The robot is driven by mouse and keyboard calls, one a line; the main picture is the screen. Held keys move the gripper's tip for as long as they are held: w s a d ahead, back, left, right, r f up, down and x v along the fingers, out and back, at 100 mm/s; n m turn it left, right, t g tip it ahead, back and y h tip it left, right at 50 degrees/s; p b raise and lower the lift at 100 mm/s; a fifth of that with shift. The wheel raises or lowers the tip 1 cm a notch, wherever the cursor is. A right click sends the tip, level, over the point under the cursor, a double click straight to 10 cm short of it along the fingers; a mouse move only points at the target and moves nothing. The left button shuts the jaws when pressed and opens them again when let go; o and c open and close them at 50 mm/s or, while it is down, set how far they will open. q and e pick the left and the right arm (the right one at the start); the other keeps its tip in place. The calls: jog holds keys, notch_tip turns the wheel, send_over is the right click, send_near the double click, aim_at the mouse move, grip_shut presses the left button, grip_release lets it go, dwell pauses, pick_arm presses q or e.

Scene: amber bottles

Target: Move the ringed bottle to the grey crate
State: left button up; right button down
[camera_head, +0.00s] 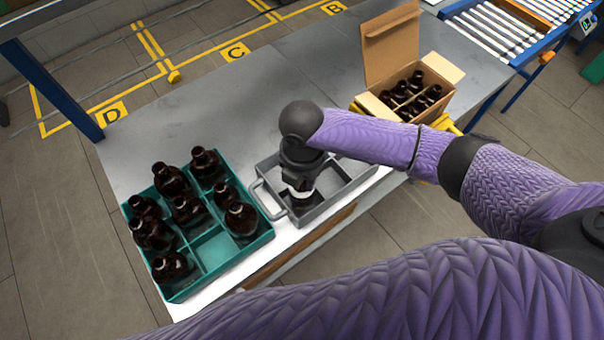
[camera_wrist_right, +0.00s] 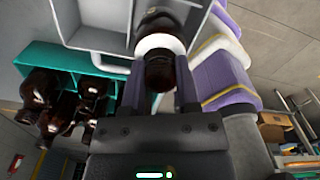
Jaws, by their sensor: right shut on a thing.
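The ringed bottle (camera_head: 303,203) is dark amber with a white band. It is upright within the outline of the grey crate (camera_head: 347,192), at its left part; I cannot tell whether it touches the crate floor. My right gripper (camera_head: 301,180) comes down from above and is shut on it. In the right wrist view, the bottle (camera_wrist_right: 160,72) with its white band is between the two fingers, and the grey crate (camera_wrist_right: 95,18) is around and beyond it. My arm hides part of the crate. My left gripper is not in view.
A teal crate (camera_head: 212,248) with several amber bottles stands close left of the grey crate; one front compartment is empty. An open cardboard box (camera_head: 392,50) with several bottles stands at the back right. The table (camera_head: 230,105) is bare at the back left.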

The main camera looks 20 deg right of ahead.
jog(key=shift+f, duration=0.15)
jog(key=shift+f, duration=0.25)
jog(key=shift+f+b, duration=0.5)
jog(key=shift+f, duration=0.05)
jog(key=shift+f+b, duration=0.35)
jog(key=shift+f, duration=0.25)
jog(key=c, duration=0.6)
grip_release()
jog(key=o, duration=0.3)
jog(key=shift+o, duration=0.2)
notch_tip(320, 180, up, 10)
jog(key=p, duration=0.3)
